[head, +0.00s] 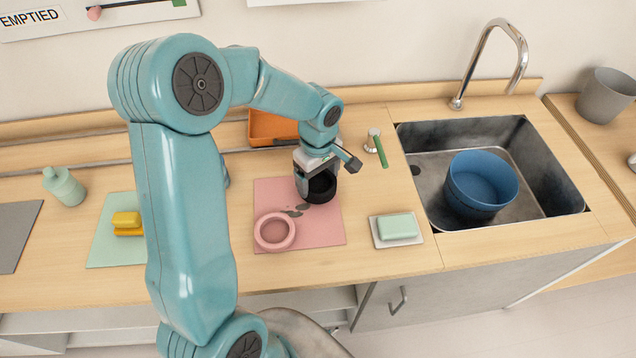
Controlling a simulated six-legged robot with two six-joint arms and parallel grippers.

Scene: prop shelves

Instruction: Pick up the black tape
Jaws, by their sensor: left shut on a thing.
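The black tape (317,188) is a dark ring at the back right part of the pink mat (325,230). My left gripper (313,179) comes down over it from above and is shut on it. The gripper partly hides the tape. I cannot tell whether the tape touches the mat or is slightly above it. A pink ring (274,232) lies on the front left part of the same mat. My right gripper is not in view.
An orange tray (272,127) stands behind the mat. A soap dish with a green bar (397,227) lies to the right, before the sink (432,185) with a blue tub (482,182). Yellow blocks (127,222) and a green bottle (64,187) are at left.

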